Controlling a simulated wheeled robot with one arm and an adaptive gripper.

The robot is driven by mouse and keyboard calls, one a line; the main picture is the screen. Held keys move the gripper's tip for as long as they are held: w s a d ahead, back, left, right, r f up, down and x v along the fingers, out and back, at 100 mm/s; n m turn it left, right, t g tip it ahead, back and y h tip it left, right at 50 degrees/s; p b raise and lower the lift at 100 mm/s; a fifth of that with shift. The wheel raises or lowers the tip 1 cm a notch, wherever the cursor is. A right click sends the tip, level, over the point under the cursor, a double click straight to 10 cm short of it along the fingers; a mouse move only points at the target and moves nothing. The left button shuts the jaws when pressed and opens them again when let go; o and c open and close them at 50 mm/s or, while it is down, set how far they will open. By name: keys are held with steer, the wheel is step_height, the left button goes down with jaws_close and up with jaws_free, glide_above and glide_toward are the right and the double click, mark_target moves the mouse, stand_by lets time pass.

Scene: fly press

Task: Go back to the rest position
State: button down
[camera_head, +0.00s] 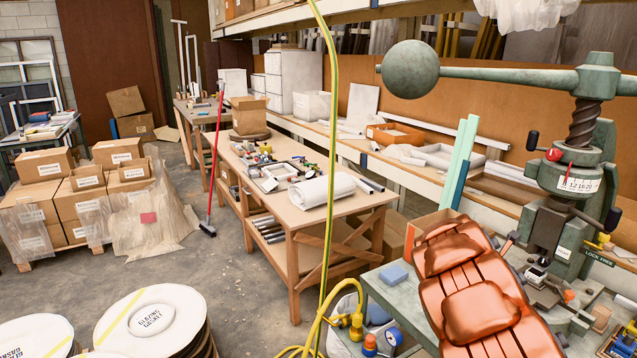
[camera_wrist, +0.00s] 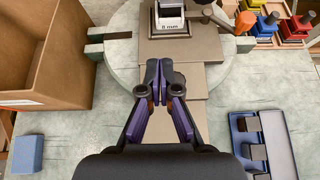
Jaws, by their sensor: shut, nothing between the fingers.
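My gripper (camera_wrist: 160,80) shows in the wrist view with its dark and purple fingers together at the tips and nothing between them. It points toward the bed of the fly press, above a grey-brown plate (camera_wrist: 170,50). Past the fingertips is a dark-framed block (camera_wrist: 168,18) with a white label reading 8 mm. The green fly press (camera_head: 590,165) stands at the right in the head view, with its ball-ended arm (camera_head: 410,70) reaching left. I cannot make out my gripper in the head view.
An open cardboard box (camera_wrist: 45,50) stands left of my gripper, with a blue block (camera_wrist: 27,154) below it. A blue tray (camera_wrist: 285,145) lies at right, below coloured bins (camera_wrist: 264,24). A yellow-green hose (camera_head: 330,150) hangs in the head view.

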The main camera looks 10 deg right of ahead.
steer(key=s+a+r+m+g, duration=0.2)
steer(key=s+a+r+m, duration=0.25)
steer(key=s+m, duration=0.2)
steer(key=s+a+r+m+g, duration=0.1)
steer(key=s+a+r+m, duration=0.2)
steer(key=s+r+m, duration=0.3)
steer(key=s+a+f+m+g+y, duration=0.1)
steer(key=s+a+f+m+y, duration=0.1)
steer(key=s+a, duration=0.7)
steer(key=s+a+f+m+g+y, duration=0.1)
steer(key=s+a+m+y, duration=0.3)
steer(key=s+a, duration=0.5)
steer(key=s+a+f+m+g+y, duration=0.1)
steer(key=s+a+f+m+y, duration=0.2)
steer(key=s+a, duration=0.7)
steer(key=a+y, duration=0.2)
steer(key=a, duration=0.6)
steer(key=shift+a+f, duration=0.15)
steer(key=shift+a, duration=0.25)
steer(key=shift+d+m, duration=0.2)
steer(key=shift+m, duration=0.15)
